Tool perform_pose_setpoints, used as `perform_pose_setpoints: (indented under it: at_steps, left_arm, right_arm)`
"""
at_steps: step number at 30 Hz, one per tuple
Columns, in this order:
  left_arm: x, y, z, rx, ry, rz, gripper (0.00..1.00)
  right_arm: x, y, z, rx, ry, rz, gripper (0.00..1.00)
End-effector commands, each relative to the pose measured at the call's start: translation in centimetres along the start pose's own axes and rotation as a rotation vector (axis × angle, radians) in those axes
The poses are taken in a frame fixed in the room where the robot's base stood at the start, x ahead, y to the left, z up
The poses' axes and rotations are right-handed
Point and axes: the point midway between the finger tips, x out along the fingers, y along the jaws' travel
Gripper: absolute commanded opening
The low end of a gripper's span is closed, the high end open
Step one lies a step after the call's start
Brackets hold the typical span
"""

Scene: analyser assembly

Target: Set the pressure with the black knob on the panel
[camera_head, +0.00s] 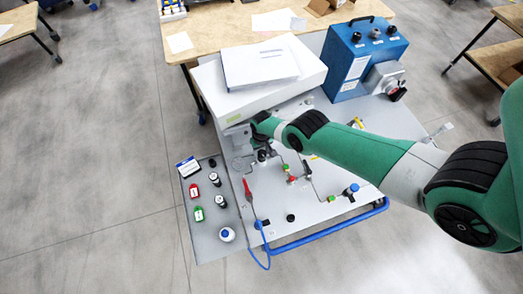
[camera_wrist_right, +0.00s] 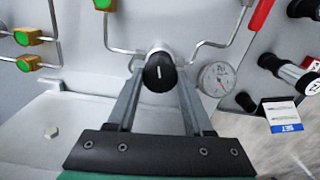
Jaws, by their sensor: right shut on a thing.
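The black knob (camera_wrist_right: 160,72), with a white mark on its face, sits on a metal fitting on the light panel (camera_wrist_right: 105,60). My right gripper (camera_wrist_right: 159,84) has one finger on each side of the knob and is shut on it. A round white pressure gauge (camera_wrist_right: 216,78) is just right of the knob in the right wrist view; its reading is too small to tell. In the head view my right gripper (camera_head: 258,152) is over the panel (camera_head: 270,200), below the white box, and largely hides the knob. My left gripper is not in view.
Steel tubes and green-capped fittings (camera_wrist_right: 28,38) surround the knob. A grey side tray (camera_head: 208,235) holds bottles and small red and green items. A white box (camera_head: 250,85) and a blue unit (camera_head: 362,60) stand behind. A blue hose (camera_head: 258,250) hangs at the front.

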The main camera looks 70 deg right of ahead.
Motion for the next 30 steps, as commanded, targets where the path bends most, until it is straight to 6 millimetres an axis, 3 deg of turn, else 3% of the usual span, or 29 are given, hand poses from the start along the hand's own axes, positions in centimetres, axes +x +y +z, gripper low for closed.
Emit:
perform_pose_setpoints:
  at_steps: [18, 30]
  left_arm:
    - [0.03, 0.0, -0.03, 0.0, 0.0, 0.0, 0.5]
    - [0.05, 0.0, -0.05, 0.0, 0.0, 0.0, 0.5]
  right_arm:
    - [0.06, 0.12, 0.03, 0.565, 0.001, 0.0, 0.0]
    - [0.07, 0.14, 0.05, 0.782, 0.001, 0.0, 0.0]
